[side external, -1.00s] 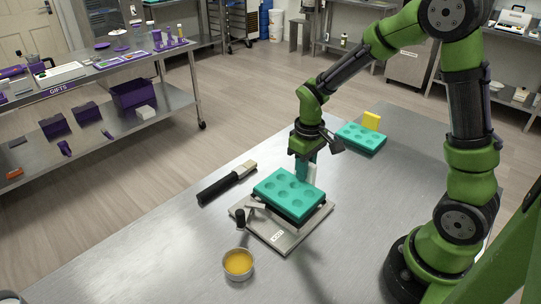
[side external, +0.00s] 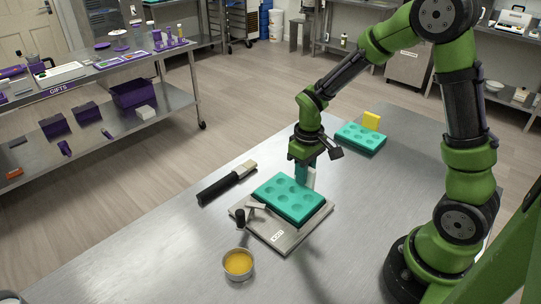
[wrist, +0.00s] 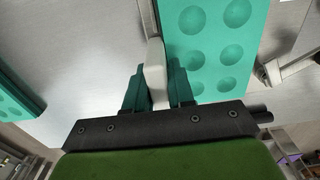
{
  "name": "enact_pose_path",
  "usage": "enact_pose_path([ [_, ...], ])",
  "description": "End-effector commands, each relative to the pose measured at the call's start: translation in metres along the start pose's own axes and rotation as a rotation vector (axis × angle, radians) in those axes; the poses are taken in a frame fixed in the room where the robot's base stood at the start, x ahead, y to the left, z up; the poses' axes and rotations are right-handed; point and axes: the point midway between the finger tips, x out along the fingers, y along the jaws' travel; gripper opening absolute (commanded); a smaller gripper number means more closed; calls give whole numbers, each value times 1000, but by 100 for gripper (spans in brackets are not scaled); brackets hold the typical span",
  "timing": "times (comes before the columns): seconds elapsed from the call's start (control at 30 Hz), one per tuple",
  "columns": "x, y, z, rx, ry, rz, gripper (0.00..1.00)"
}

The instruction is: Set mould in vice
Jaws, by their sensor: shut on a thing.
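A teal mould (side external: 288,196) with several round cavities lies flat over the vice's metal base plate (side external: 273,238), with its cavities upward. A dark edge shows under it; I cannot tell if it is fully seated. My gripper (side external: 305,175) is at the mould's far edge, pointing down. In the wrist view my gripper (wrist: 158,88) has its teal fingers shut on a pale handle-like piece (wrist: 154,70) beside the mould (wrist: 212,45). I cannot tell whether this piece joins the mould or the vice. The vice's black-knobbed lever (side external: 240,218) stands at the near left.
A black-handled brush (side external: 227,183) lies to the left. A cup of yellow liquid (side external: 238,264) stands in front of the vice. The table front right is clear.

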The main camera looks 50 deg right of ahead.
Motion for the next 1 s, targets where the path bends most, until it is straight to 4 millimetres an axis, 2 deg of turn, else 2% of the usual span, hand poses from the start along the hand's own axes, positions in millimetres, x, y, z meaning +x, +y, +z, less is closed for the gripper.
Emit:
enact_pose_path([
  [0.03, 0, 0, 0, 0, 1, 0, 0],
  [0.07, 0, 0, 0, 0, 1, 0, 28],
  [0.23, 0, 0, 0, 0, 1, 0, 53],
  [0.5, -1, 0, 0, 0, 0, 0, 53],
  [0.63, -9, 0, -1, -1, 3, 0, 53],
  [0.77, -31, 0, -1, 0, 8, 1, 53],
  [1.0, -90, 0, -1, 1, 9, 0, 53],
])
